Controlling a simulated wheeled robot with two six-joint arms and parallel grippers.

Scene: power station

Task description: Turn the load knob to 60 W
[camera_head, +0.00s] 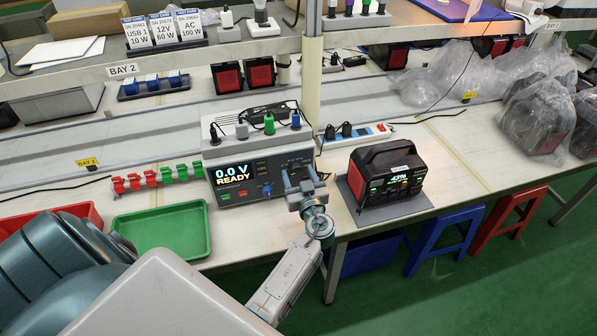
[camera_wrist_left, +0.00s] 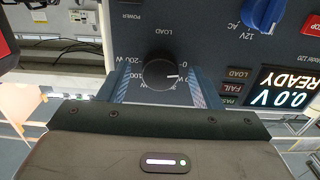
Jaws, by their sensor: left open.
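The tester (camera_head: 243,200) on the bench reads "0.0 V READY". The load knob (camera_wrist_left: 159,71) is a round black dial with a white mark pointing right in the upside-down left wrist view. Printed numbers surround it; they are partly hidden and too small to read surely. My left gripper (camera_head: 303,184) is at the right part of the tester's front panel. Its two fingers are open on either side of the knob, with the knob between their tips; I cannot tell whether they touch it. In the head view the gripper hides the knob. My right gripper is out of view.
A blue knob (camera_wrist_left: 262,14) sits beside the load knob on the panel. A black and red power station (camera_head: 386,175) stands on a grey mat to the right. A green tray (camera_head: 163,231) and red and green clips (camera_head: 150,178) lie left. Sockets and plugs top the tester.

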